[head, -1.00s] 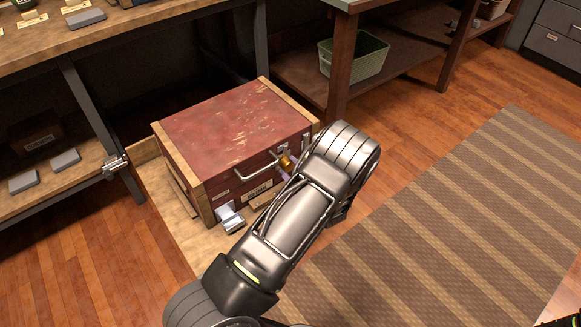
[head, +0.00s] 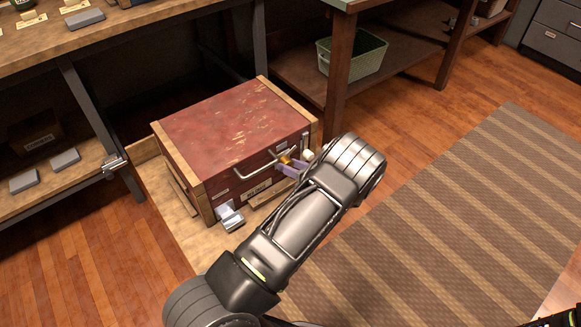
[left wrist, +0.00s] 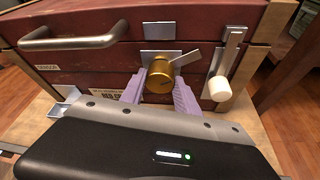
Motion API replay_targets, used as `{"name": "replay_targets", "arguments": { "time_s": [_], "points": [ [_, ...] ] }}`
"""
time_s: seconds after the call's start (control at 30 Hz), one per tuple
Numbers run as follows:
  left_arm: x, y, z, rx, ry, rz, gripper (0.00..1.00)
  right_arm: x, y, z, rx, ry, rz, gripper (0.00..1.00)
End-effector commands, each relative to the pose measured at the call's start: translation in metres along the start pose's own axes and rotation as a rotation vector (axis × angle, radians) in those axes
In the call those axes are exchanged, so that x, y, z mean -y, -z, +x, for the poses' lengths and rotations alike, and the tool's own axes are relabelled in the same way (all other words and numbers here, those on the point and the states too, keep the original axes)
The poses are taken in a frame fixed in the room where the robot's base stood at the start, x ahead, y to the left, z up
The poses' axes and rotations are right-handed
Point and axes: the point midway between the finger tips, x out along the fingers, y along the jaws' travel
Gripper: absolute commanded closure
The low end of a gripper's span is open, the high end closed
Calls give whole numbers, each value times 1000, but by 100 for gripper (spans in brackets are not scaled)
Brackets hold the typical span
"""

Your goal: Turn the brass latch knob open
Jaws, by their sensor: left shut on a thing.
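The brass latch knob (left wrist: 160,76) is on the front of a worn red chest (head: 235,122) with wooden edges. In the left wrist view it sits before a silver plate, and a flat silver tongue (left wrist: 187,58) slants up to the right from it. My left gripper (left wrist: 159,90) has its two purple fingers on either side of the knob, shut on it. In the head view the knob (head: 285,159) shows small beside the fingers (head: 291,168), and my arm reaches in from below. My right gripper is not in view.
A silver bar handle (left wrist: 75,38) is left of the knob. A vertical slide with a white knob (left wrist: 220,89) is close on the right. The chest stands on a wooden board (head: 178,220) between shelving. A green basket (head: 352,57) is behind. The striped rug (head: 470,200) is clear.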

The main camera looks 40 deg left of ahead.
Motion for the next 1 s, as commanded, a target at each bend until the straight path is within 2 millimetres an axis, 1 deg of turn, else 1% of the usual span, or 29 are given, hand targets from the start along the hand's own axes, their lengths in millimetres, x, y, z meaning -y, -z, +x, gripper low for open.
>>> {"name": "replay_targets", "arguments": {
  "time_s": [0.03,0.3,0.5,0.7,1.0],
  "points": [
    [1,3,1,0,-16,39,100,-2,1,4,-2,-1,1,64],
    [3,4,1,5,-105,267,100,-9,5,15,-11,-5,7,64],
    [3,4,1,8,-154,394,100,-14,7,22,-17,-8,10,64],
    [3,2,1,10,-182,467,100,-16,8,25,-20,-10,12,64],
    [3,1,1,11,-192,494,100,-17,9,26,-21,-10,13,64]
  ]
}}
